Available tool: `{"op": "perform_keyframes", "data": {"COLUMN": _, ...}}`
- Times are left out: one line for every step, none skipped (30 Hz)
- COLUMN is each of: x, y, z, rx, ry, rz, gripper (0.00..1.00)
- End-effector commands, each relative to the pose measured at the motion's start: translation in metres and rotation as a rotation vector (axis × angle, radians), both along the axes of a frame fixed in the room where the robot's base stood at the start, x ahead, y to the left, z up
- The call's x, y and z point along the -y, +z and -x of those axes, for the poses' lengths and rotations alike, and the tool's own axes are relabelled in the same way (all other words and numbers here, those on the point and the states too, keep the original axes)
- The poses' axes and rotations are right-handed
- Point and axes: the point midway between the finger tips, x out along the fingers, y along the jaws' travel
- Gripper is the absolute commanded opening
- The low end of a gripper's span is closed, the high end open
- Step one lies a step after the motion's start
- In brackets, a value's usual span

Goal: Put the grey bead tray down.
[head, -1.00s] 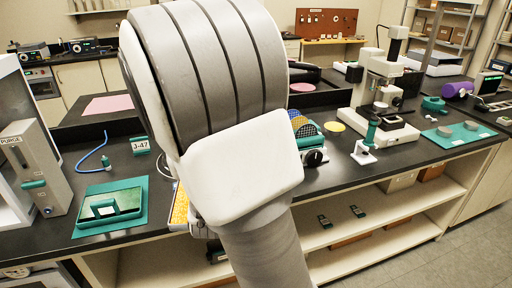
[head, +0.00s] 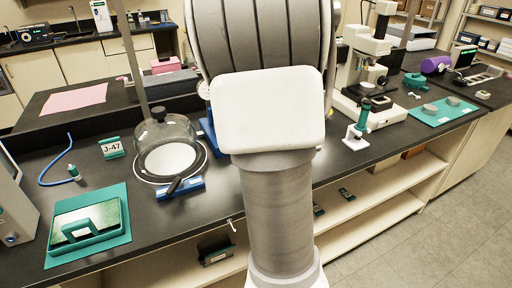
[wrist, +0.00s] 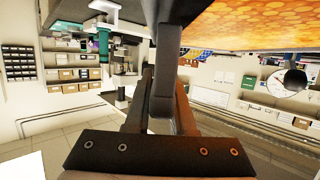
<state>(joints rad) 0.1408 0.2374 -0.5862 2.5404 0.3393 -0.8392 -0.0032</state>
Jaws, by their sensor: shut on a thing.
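The grey bead tray shows in the wrist view as a grey upright part (wrist: 168,50) between my fingers, with a bed of orange-yellow beads (wrist: 255,25) at the upper right. My gripper (wrist: 163,105) is shut on the grey part. In the head view my arm hides both the gripper and the tray. What lies directly below the tray cannot be seen.
On the dark bench (head: 110,180) stand a glass dome (head: 168,145) with a blue-based tool in front, a J-47 sign (head: 111,148), and a teal mat (head: 118,245) with a green tray. A microscope-like instrument (head: 365,60) stands right of my arm.

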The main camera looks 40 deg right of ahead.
Motion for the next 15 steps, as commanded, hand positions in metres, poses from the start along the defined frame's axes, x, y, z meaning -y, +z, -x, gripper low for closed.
{"op": "perform_keyframes", "data": {"x": -0.001, "y": 0.0, "z": -0.006, "rx": -0.004, "ry": 0.003, "rz": 0.001, "gripper": 0.0}}
{"op": "perform_keyframes", "data": {"x": -0.002, "y": -0.002, "z": -0.009, "rx": -0.004, "ry": 0.003, "rz": 0.001, "gripper": 0.0}}
{"op": "perform_keyframes", "data": {"x": -0.003, "y": -0.005, "z": -0.013, "rx": -0.004, "ry": 0.003, "rz": 0.0, "gripper": 0.0}}
{"op": "perform_keyframes", "data": {"x": -0.004, "y": -0.008, "z": -0.016, "rx": -0.003, "ry": 0.003, "rz": 0.001, "gripper": 0.0}}
{"op": "perform_keyframes", "data": {"x": -0.005, "y": -0.013, "z": -0.023, "rx": -0.002, "ry": 0.005, "rz": 0.002, "gripper": 0.0}}
{"op": "perform_keyframes", "data": {"x": -0.006, "y": -0.018, "z": -0.031, "rx": -0.001, "ry": 0.006, "rz": 0.002, "gripper": 0.0}}
{"op": "perform_keyframes", "data": {"x": -0.008, "y": -0.022, "z": -0.036, "rx": -0.002, "ry": 0.007, "rz": 0.002, "gripper": 0.0}}
{"op": "perform_keyframes", "data": {"x": -0.009, "y": -0.025, "z": -0.041, "rx": -0.001, "ry": 0.006, "rz": 0.002, "gripper": 0.0}}
{"op": "perform_keyframes", "data": {"x": -0.01, "y": -0.029, "z": -0.049, "rx": -0.001, "ry": 0.006, "rz": 0.002, "gripper": 0.0}}
{"op": "perform_keyframes", "data": {"x": -0.011, "y": -0.033, "z": -0.054, "rx": -0.001, "ry": 0.005, "rz": 0.002, "gripper": 0.0}}
{"op": "perform_keyframes", "data": {"x": -0.012, "y": -0.036, "z": -0.06, "rx": 0.0, "ry": 0.007, "rz": 0.001, "gripper": 0.0}}
{"op": "perform_keyframes", "data": {"x": -0.014, "y": -0.041, "z": -0.067, "rx": -0.001, "ry": 0.006, "rz": 0.002, "gripper": 0.0}}
{"op": "perform_keyframes", "data": {"x": -0.014, "y": -0.044, "z": -0.073, "rx": 0.0, "ry": 0.006, "rz": 0.002, "gripper": 0.0}}
{"op": "perform_keyframes", "data": {"x": -0.015, "y": -0.047, "z": -0.078, "rx": 0.0, "ry": 0.004, "rz": 0.002, "gripper": 0.0}}
{"op": "perform_keyframes", "data": {"x": -0.017, "y": -0.051, "z": -0.084, "rx": 0.0, "ry": 0.005, "rz": 0.001, "gripper": 0.0}}
